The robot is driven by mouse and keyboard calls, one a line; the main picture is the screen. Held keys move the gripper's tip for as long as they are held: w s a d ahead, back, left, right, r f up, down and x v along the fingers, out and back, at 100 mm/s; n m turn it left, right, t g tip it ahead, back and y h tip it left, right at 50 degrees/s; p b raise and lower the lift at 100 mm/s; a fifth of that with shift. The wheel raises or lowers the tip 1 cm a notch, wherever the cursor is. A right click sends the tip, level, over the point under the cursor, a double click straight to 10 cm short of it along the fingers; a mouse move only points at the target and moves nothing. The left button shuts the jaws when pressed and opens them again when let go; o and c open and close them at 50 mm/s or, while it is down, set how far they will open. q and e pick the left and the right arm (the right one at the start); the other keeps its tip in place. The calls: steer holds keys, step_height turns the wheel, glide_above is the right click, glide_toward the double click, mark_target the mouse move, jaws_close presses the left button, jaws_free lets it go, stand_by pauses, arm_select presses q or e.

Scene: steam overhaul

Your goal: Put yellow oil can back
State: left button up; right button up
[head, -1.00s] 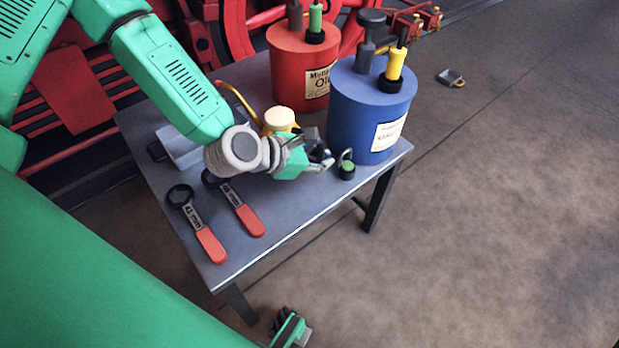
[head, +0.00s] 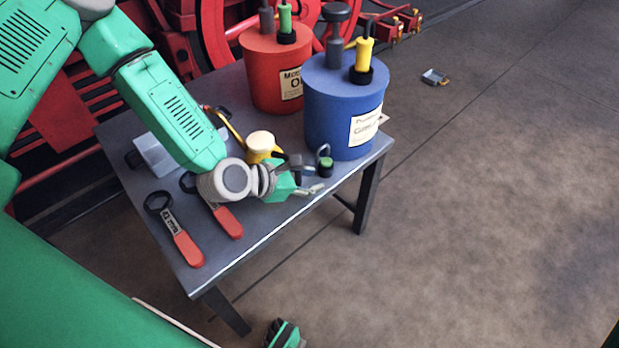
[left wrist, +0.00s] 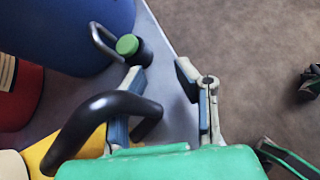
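The yellow oil can (head: 262,148) with a cream cap and long spout stands on the grey table (head: 245,250), partly hidden behind my left wrist. In the left wrist view its yellow body (left wrist: 75,150) shows at lower left. Its black handle (left wrist: 95,108) arches in front of one finger, and the handle's end lies between the spread fingers. My left gripper (head: 308,178) is open at the can's right side; its fingers (left wrist: 166,95) stand apart with no visible grip on the handle. My right gripper (head: 286,335) shows only partly at the bottom of the head view.
A blue can (head: 340,115) and a red can (head: 272,75) stand at the back. A small green-capped container (head: 326,166) is close to my left fingers. Two red-handled wrenches (head: 188,250) and a grey tray (head: 158,155) lie on the left. A small object (head: 435,77) lies on the floor.

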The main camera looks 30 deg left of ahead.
mark_target(253, 150)
arm_select(q)
steer(key=s+a+r, duration=0.1)
steer(key=s+a+p, duration=0.1)
steer(key=a, duration=0.1)
steer(key=s+a+r+p, duration=0.1)
steer(key=shift+s+a+r, duration=0.3)
steer(key=shift+r, duration=0.05)
steer(key=p+v, duration=0.2)
steer(key=v, duration=0.4)
steer(key=shift+s+d, duration=0.2)
steer(key=shift+s, duration=0.15)
arm_select(e)
steer(key=shift+a+r, duration=0.25)
steer(key=shift+r, duration=0.5)
steer(key=shift+a+r, duration=0.25)
steer(key=shift+r, duration=0.55)
steer(key=shift+a+r, duration=0.25)
steer(key=shift+r, duration=0.5)
